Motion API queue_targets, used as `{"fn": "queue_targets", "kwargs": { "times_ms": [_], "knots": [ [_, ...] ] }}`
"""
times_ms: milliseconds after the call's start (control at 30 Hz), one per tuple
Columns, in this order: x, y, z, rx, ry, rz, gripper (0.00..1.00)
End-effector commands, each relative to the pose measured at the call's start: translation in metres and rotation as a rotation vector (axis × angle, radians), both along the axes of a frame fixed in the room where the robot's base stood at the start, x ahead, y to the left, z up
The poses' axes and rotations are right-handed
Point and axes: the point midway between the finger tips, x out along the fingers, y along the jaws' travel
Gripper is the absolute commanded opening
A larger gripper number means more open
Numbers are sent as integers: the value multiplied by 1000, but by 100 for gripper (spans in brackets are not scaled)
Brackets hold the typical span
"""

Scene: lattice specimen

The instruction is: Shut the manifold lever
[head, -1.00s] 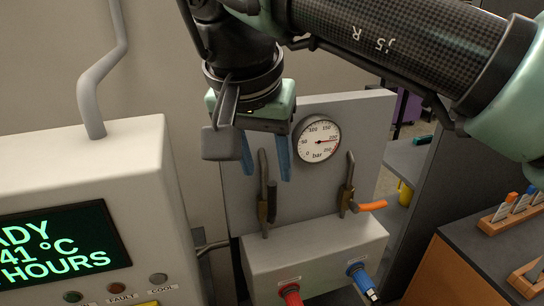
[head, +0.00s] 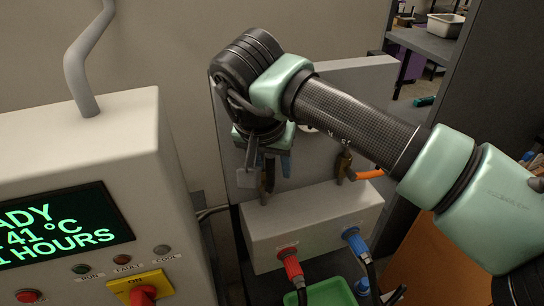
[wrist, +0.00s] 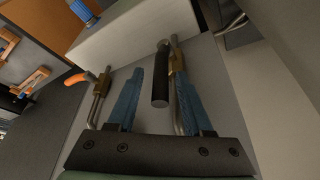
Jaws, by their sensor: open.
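The manifold is a grey panel (head: 355,90) with a box (head: 310,222) at its foot and two pipes with brass valves. The left valve has a black lever (wrist: 160,85), which lies between my finger pads in the wrist view. The right valve has an orange lever (head: 370,174) pointing sideways, also seen in the wrist view (wrist: 78,79). My gripper (head: 268,166) is open, with its blue fingers (wrist: 125,100) on either side of the black lever. I cannot tell whether they touch it. My arm hides most of the gauge.
A red connector (head: 290,262) and a blue connector (head: 358,243) with hoses stick out of the box front. A cream machine (head: 85,150) with a green display and a red knob (head: 143,294) stands close on the left. A dark cabinet side rises at the right.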

Motion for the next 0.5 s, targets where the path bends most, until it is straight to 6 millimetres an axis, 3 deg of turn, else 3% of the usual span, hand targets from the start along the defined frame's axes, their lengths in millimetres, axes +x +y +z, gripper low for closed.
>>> {"fn": "queue_targets", "kwargs": {
  "times_ms": [367,500],
  "knots": [
    [3,-1,-7,0,0,1,51],
    [3,-1,-7,-1,-1,1,29]
  ]
}}
